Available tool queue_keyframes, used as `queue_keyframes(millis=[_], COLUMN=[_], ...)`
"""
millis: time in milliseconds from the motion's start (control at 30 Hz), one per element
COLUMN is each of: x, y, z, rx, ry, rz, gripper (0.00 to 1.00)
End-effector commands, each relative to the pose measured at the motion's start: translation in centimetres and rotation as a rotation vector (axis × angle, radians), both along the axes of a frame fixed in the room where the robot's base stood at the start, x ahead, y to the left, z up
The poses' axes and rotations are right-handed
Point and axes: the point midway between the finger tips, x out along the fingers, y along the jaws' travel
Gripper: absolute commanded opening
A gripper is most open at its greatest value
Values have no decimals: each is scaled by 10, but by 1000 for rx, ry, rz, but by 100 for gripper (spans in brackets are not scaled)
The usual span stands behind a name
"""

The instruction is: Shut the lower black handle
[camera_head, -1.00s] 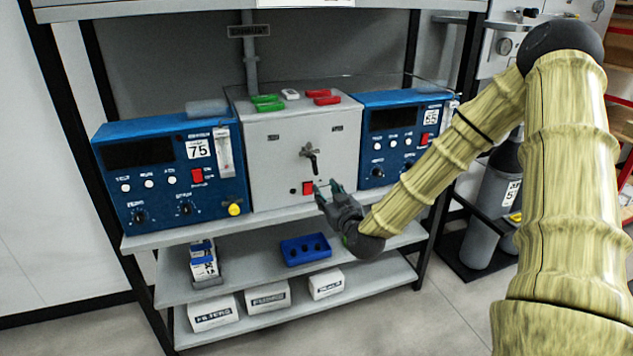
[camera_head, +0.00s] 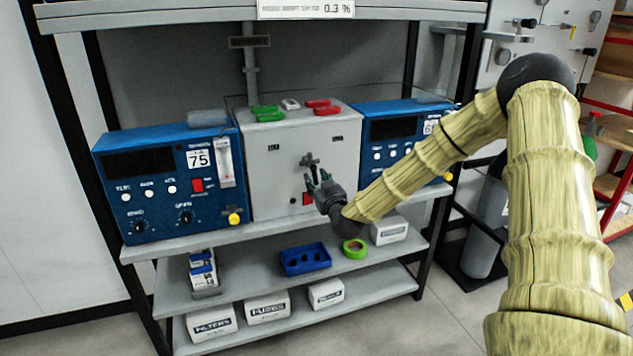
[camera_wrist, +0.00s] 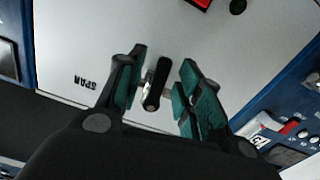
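The black handle (camera_head: 309,160) is on the front of the grey box (camera_head: 280,185), at its middle, and is partly hidden by my gripper. In the wrist view the handle (camera_wrist: 156,84) is a short black lever beside a silver stem. My gripper (camera_head: 318,176) is in front of the box, at the handle. In the wrist view my gripper (camera_wrist: 163,85) is open, with one green-padded finger on each side of the lever. I see gaps between the lever and both pads.
Blue instruments (camera_head: 165,180) flank the grey box. Red and green pieces (camera_head: 268,113) lie on its top. A red switch (camera_wrist: 200,3) is on its front. The shelf below holds a blue tray (camera_head: 305,258) and green tape (camera_head: 354,248). A panel with black handles (camera_head: 528,22) is at upper right.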

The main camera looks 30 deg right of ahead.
Motion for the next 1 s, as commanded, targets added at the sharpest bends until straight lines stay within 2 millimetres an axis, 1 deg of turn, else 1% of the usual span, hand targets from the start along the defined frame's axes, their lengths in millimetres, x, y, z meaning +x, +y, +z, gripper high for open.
queue_keyframes(millis=[133,367,500,567,767,1000], x=[4,4,4,4,4,5], y=[-1,-1,-1,-1,-1,3], z=[0,0,0,0,-1,-1], rx=[0,0,0,0,8,108], ry=[0,1,1,1,-1,-26], rz=[0,0,0,0,0,-1], gripper=[36,36,10,0,0,0])
